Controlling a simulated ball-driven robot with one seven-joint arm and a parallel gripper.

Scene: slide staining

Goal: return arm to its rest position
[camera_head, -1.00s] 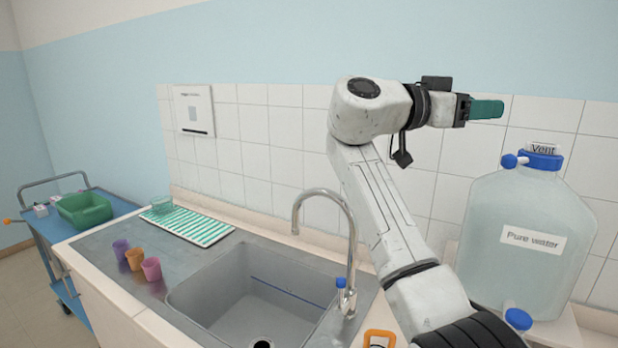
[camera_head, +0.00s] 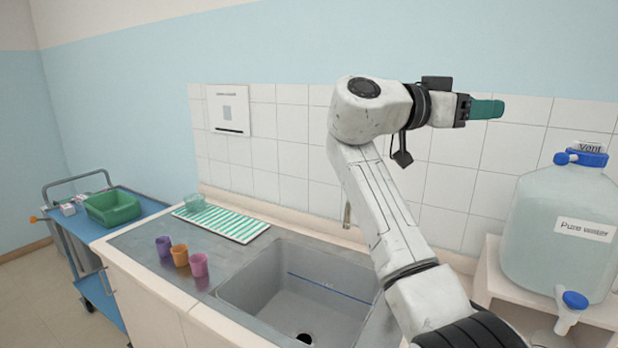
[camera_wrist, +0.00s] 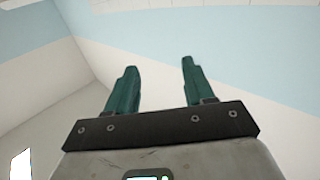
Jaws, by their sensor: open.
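My gripper (camera_head: 487,109) is raised in front of the tiled wall, to the upper right of the sink, with its green fingers pointing right in the head view. In the wrist view the two green fingers (camera_wrist: 156,88) stand apart with nothing between them. Only wall and ceiling show beyond them. My arm rises from the lower right, bends at the elbow and hides the upper part of the faucet.
A sink (camera_head: 300,293) lies left of my arm. Purple (camera_head: 164,247), orange (camera_head: 180,256) and pink (camera_head: 199,265) cups stand on the counter near a striped mat (camera_head: 240,226). A large water jug (camera_head: 555,245) stands at right. A blue cart (camera_head: 150,204) is at far left.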

